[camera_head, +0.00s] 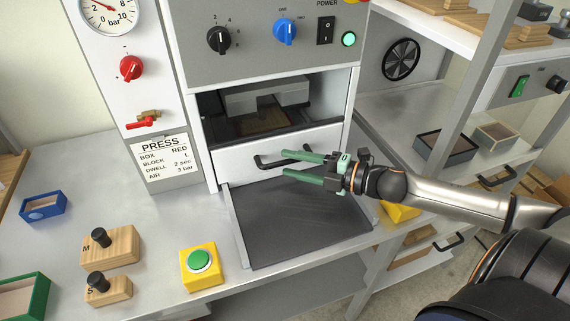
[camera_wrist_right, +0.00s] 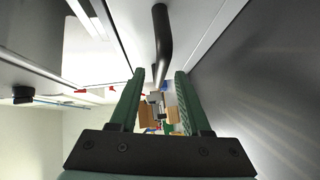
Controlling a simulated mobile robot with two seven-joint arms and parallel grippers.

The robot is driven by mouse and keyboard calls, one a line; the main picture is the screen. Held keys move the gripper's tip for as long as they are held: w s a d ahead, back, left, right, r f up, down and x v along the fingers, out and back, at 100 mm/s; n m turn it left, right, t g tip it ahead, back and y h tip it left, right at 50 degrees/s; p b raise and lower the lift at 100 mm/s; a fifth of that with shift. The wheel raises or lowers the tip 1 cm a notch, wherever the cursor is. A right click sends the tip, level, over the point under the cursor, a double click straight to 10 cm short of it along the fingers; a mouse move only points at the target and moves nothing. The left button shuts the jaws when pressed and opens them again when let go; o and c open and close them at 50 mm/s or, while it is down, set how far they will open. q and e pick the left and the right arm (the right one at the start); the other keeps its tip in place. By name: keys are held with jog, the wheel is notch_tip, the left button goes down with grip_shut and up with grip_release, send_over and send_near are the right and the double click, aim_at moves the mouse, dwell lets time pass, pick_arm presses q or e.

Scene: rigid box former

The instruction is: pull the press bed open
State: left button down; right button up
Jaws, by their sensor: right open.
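The press bed is a drawer with a white front panel (camera_head: 236,160) in the lower opening of the press, above a dark grey shelf (camera_head: 290,220). A black bar handle (camera_head: 268,163) runs across its front. My right gripper (camera_head: 286,162) is at the handle, with its two green fingers apart and pointing left. The upper finger covers part of the bar. In the right wrist view, the handle (camera_wrist_right: 160,35) lies ahead, in line with the gap between the open fingers (camera_wrist_right: 160,75). I cannot tell whether they touch it. My left gripper is out of view.
A yellow box with a green button (camera_head: 200,262) stands left of the shelf. Wooden blocks with black knobs (camera_head: 108,245) and a blue tray (camera_head: 43,206) lie farther left. A rack post (camera_head: 468,80) stands to the right. The grey shelf is bare.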

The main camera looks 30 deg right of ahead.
jog(key=shift+x, duration=1.2)
grip_shut()
dwell(0.8)
